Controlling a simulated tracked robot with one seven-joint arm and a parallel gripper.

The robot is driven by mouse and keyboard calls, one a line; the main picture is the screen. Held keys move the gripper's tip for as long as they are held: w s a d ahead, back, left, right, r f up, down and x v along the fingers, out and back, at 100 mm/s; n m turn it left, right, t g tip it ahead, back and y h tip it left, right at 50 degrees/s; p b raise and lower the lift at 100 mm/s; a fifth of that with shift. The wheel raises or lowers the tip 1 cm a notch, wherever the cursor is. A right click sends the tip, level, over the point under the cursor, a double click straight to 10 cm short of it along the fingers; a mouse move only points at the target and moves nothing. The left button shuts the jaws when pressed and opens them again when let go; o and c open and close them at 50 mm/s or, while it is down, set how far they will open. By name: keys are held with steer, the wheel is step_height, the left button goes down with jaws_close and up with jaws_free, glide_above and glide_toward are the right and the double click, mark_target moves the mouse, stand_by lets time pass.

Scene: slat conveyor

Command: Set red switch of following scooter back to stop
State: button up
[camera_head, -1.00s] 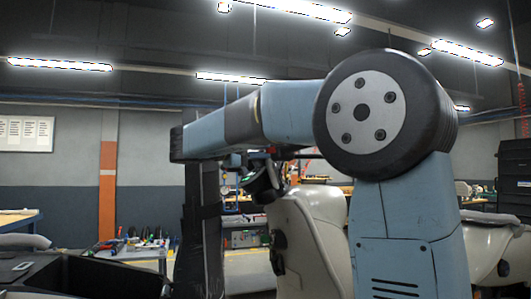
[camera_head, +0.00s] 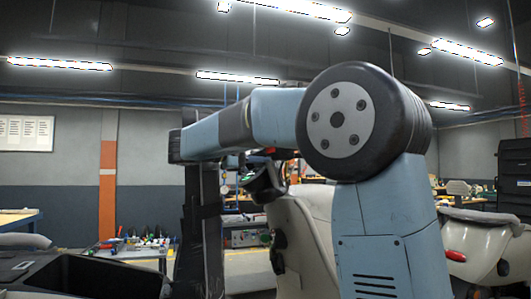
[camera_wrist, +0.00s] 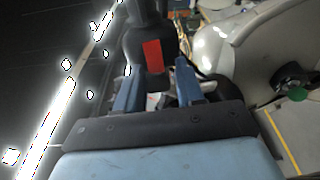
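The red switch (camera_wrist: 152,56) shows in the wrist view as a red patch on a black handlebar part. A small red spot beneath my arm in the head view may be the same switch. The cream scooter (camera_head: 302,235) stands behind my arm in the head view, and its pale body (camera_wrist: 262,30) fills the upper right of the wrist view. My gripper (camera_wrist: 157,72) has its two blue fingers spread apart, with the red patch just beyond and between their tips. I cannot tell whether the fingers touch the handlebar. The switch's exact position is unclear.
Another cream scooter (camera_head: 475,246) with a red light stands at the right. A black upright post (camera_head: 208,220) stands close to the left of the scooter. A workbench with tools (camera_head: 140,250) lies behind at the left. My arm hides much of the scooter.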

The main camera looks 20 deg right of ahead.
steer(key=shift+o, duration=0.4)
steer(key=shift+a+r, duration=0.1)
steer(key=s+a, duration=0.2)
steer(key=a, duration=1.1)
steer(key=shift+s, duration=0.3)
steer(key=shift+a, duration=0.2)
steer(key=shift+d, duration=0.1)
